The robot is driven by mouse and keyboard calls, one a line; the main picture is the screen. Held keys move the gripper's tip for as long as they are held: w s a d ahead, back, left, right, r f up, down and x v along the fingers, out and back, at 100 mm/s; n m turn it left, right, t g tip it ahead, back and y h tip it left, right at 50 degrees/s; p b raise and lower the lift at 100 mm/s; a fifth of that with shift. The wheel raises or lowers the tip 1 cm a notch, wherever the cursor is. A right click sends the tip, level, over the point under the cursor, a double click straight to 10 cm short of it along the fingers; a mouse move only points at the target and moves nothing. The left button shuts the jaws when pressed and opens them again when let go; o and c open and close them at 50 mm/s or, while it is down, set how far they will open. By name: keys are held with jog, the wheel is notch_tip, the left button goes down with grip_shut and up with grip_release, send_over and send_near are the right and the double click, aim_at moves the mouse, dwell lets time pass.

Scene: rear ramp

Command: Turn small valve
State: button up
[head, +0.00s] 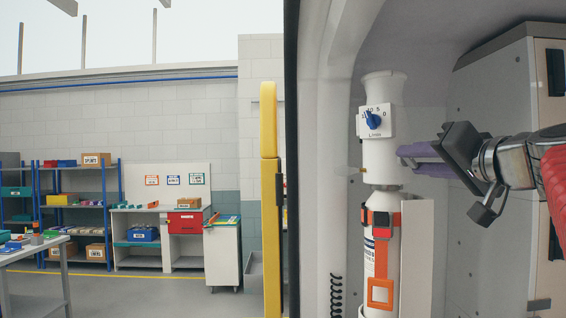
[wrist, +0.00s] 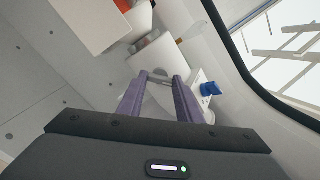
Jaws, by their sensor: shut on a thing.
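A white oxygen-type cylinder (head: 381,245) stands upright in the recess in the head view, with a white valve head (head: 380,160) on top. The head has a blue dial knob (head: 374,119) marked in L/min; the knob also shows in the wrist view (wrist: 209,89), right of my fingers. My gripper (head: 400,152) reaches in from the right, its purple fingers at the right side of the valve head, below the dial. In the wrist view a pale part, seemingly the small valve (wrist: 159,78), lies between the fingertips, and my gripper is shut on it. Its shape is mostly hidden.
An orange strap with a buckle (head: 380,260) holds the cylinder. A grey cabinet (head: 500,90) stands to the right in the recess. A yellow post (head: 268,200) stands left of the doorway.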

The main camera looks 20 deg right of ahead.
jog(key=shift+d+m, duration=0.15)
jog(key=shift+m, duration=4.75)
jog(key=o, duration=1)
jog(key=shift+o, duration=0.2)
jog(key=shift+s, duration=0.1)
